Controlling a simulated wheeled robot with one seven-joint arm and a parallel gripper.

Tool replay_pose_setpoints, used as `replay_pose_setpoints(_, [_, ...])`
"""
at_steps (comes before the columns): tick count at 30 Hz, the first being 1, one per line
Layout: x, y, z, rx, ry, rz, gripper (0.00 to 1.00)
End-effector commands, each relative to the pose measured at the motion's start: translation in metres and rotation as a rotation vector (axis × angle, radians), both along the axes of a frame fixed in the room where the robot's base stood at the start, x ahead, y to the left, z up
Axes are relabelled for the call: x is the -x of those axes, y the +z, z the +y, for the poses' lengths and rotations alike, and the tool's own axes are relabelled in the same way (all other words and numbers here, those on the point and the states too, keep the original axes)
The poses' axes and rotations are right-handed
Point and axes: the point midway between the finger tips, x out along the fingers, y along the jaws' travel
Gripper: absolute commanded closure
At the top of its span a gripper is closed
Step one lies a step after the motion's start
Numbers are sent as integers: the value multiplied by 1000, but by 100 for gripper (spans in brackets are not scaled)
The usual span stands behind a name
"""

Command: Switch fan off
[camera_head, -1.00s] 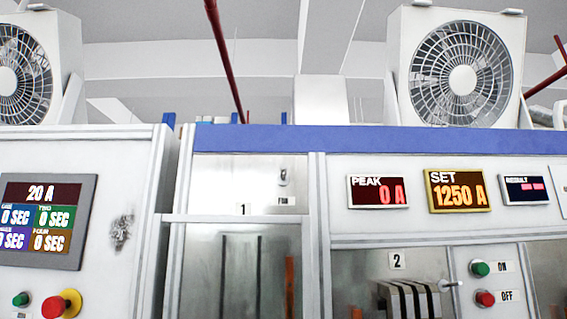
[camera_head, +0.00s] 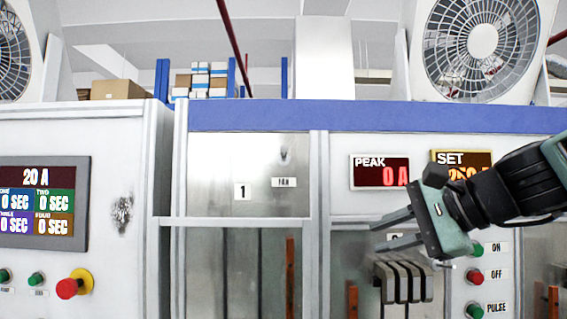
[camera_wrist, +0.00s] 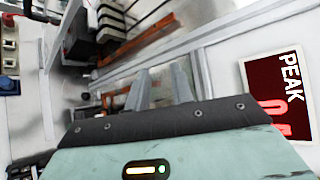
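The small fan toggle switch (camera_head: 284,154) is on the metal panel marked 1, just above the FAN label (camera_head: 284,182). Its lever is too small to read clearly. My gripper (camera_head: 381,236) is in front of the cabinet, to the right of and below the switch, apart from it. Its two fingers point left and stand apart with nothing between them. In the wrist view the gripper (camera_wrist: 160,82) also shows spread, empty fingers. I cannot make out the switch in the wrist view.
Fans stand on top at right (camera_head: 482,42) and left (camera_head: 14,52). The PEAK display (camera_head: 380,172) is above my gripper. A grey breaker (camera_head: 403,280) is below it. Green and red buttons (camera_head: 474,277) are at right. A ledge (camera_head: 235,222) runs below the switch panel.

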Motion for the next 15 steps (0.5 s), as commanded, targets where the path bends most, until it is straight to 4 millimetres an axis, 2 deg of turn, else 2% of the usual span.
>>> replay_pose_setpoints(1, [1, 36, 10, -112, -5, -23, 77])
replay_pose_setpoints(3, [4, 76, 20, -251, -5, -38, 77])
replay_pose_setpoints(6, [9, 118, 28, -392, 5, -55, 77])
replay_pose_setpoints(10, [13, 143, 33, -479, 17, -62, 77])
replay_pose_setpoints(15, [5, 148, 44, -490, 17, -60, 77])
